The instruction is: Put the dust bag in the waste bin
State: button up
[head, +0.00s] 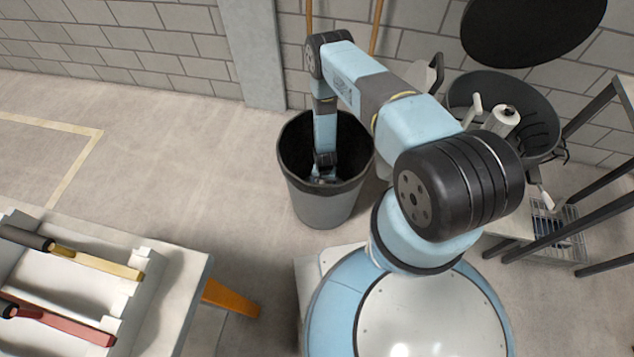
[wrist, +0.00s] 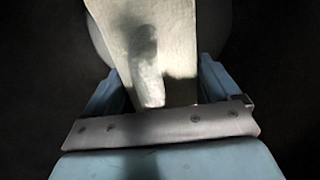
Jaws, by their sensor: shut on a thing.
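The waste bin (head: 323,205) is a grey, round, open-topped bin with a dark inside, standing on the floor near the back wall. My arm reaches down into its mouth, and my gripper (head: 323,178) is inside, below the rim. In the wrist view my gripper (wrist: 165,105) is shut on the dust bag (wrist: 175,45), a pale cream bag that extends beyond the fingers. Around it is dark, with a faint rounded grey shape behind the bag. In the head view the bag cannot be made out, hidden by the arm and the bin's wall.
A workbench (head: 180,285) with handled tools in a rack stands at the lower left. A dark round tub (head: 530,110) with white items stands at the right, near a dark metal frame (head: 600,225) and a wire basket (head: 555,235). Floor left of the bin is clear.

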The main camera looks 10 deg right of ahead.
jog(key=shift+f, duration=0.4)
jog(key=o, duration=1.8)
jog(key=shift+r, duration=0.1)
